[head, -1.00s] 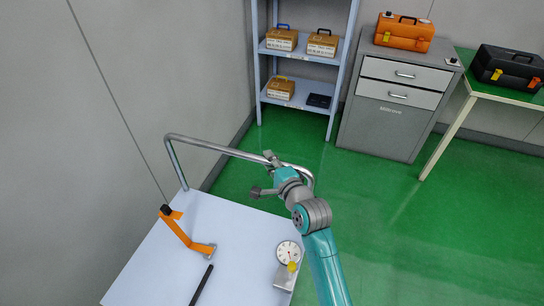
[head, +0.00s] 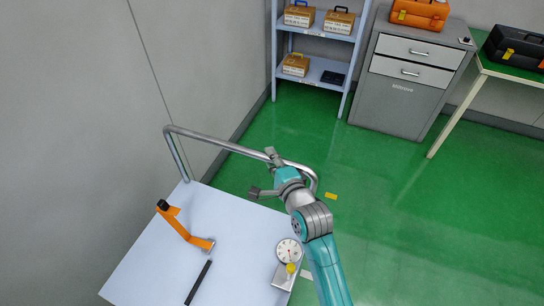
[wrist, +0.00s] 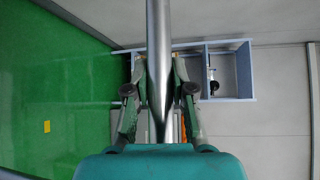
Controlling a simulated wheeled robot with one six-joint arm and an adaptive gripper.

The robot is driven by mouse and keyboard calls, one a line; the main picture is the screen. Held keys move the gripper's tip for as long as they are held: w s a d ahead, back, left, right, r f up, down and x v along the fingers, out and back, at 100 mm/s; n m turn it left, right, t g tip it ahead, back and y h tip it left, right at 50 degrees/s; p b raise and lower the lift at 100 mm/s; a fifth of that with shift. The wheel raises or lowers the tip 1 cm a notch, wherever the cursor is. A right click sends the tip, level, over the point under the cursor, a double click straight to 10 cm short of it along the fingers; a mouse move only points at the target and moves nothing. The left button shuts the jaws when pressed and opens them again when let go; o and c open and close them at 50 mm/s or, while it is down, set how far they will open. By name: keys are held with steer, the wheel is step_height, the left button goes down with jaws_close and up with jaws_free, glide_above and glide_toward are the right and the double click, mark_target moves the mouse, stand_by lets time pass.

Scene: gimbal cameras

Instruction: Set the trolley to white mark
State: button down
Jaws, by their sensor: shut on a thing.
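The trolley has a pale blue-grey top (head: 235,225) and a bent metal tube handle (head: 225,145) at its far end. My gripper (head: 263,175) is shut on the handle tube near its right side. In the wrist view the tube (wrist: 159,25) runs between the two fingers of my gripper (wrist: 160,75). A small pale patch (head: 307,275) shows on the floor beside the trolley's right edge, partly hidden by my arm. I cannot tell whether it is the white mark.
An orange-handled tool (head: 185,230), a black bar (head: 199,283) and a dial gauge (head: 289,250) are on the trolley. A wall (head: 70,120) is close on the left. A shelf rack (head: 320,62), grey cabinet (head: 400,95) and green-topped table (head: 510,70) stand behind. A yellow mark (head: 331,196) lies on open green floor.

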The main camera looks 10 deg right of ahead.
steer(key=shift+s+a+f, duration=0.15)
steer(key=shift+f, duration=0.05)
steer(key=c, duration=1)
jaws_free()
steer(key=shift+s+a, duration=0.1)
steer(key=shift+o, duration=0.2)
steer(key=shift+r, duration=0.1)
steer(key=shift+s+d+r, duration=0.1)
steer(key=shift+s+d, duration=0.1)
steer(key=shift+s, duration=0.3)
steer(key=v, duration=1.1)
